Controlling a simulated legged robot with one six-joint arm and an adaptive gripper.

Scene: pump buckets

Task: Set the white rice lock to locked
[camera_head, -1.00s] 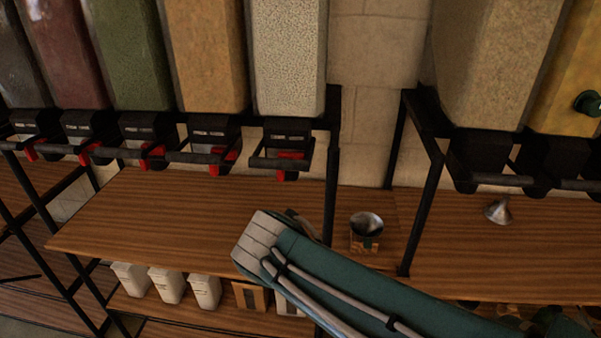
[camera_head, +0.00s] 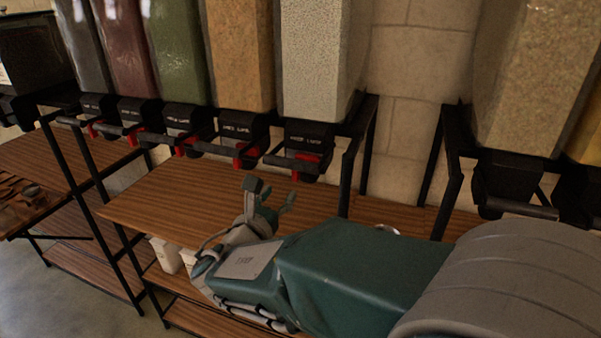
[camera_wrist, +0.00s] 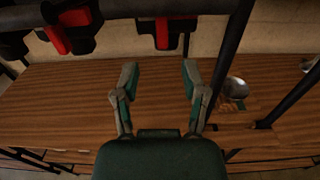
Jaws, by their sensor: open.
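The white rice dispenser (camera_head: 312,60) is the rightmost of the left row, filled with pale grain. Its red lock (camera_head: 308,162) sits under a black spout behind a dark bar; whether it is locked I cannot tell. In the wrist view a red lock (camera_wrist: 162,32), apparently the same one, shows at the top centre, partly cut off by the bar. My gripper (camera_head: 268,196) is open and empty, below and left of that lock in the head view. In the wrist view its fingertips (camera_wrist: 160,72) point up towards the lock, apart from it.
More dispensers with red locks (camera_head: 247,155) line up to the left. A black frame post (camera_head: 350,175) stands right of the lock. A wooden shelf (camera_head: 150,200) lies below. A metal funnel (camera_wrist: 236,88) stands right of my gripper in the wrist view.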

